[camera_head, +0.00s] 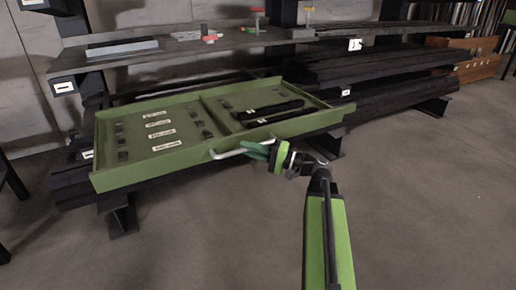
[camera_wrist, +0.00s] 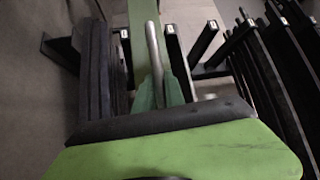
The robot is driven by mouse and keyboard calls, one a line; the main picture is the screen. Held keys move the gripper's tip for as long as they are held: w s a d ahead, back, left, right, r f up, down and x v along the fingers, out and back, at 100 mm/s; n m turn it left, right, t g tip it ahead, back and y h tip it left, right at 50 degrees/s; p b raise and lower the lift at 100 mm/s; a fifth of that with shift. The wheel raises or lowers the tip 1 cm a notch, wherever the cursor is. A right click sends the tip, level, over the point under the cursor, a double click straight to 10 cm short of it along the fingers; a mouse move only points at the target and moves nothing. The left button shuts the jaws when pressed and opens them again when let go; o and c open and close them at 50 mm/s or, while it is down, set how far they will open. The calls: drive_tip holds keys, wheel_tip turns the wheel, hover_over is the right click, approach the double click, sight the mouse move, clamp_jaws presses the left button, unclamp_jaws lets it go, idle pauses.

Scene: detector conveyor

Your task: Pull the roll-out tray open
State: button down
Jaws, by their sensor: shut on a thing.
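The green roll-out tray (camera_head: 150,178) stands out from the dark rack in the head view, with its inside in plain sight. A pale bar handle (camera_head: 228,154) is on its front side, and the handle also shows in the wrist view (camera_wrist: 152,45). My gripper (camera_head: 258,150) is at the right part of the handle, its green fingers shut on it. In the wrist view my gripper (camera_wrist: 158,88) has its fingers at the near end of the handle. The fingers hide that end of the handle.
The tray holds white labels, small dark blocks and two black bars (camera_head: 268,110). A shelf (camera_head: 200,45) above carries a grey bar and small red and green items. Dark stacked beams (camera_head: 390,72) lie to the right. The floor (camera_head: 430,200) in front is clear.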

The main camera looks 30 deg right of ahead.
drive_tip(key=shift+s+a, duration=0.1)
drive_tip(key=shift+a, duration=0.25)
drive_tip(key=c, duration=1.6)
unclamp_jaws()
drive_tip(key=shift+s, duration=0.1)
drive_tip(key=shift+o, duration=1)
drive_tip(key=shift+d, duration=0.2)
drive_tip(key=b+v, duration=0.2)
drive_tip(key=v, duration=1.5)
drive_tip(key=shift+d, duration=0.25)
drive_tip(key=shift+f, duration=0.1)
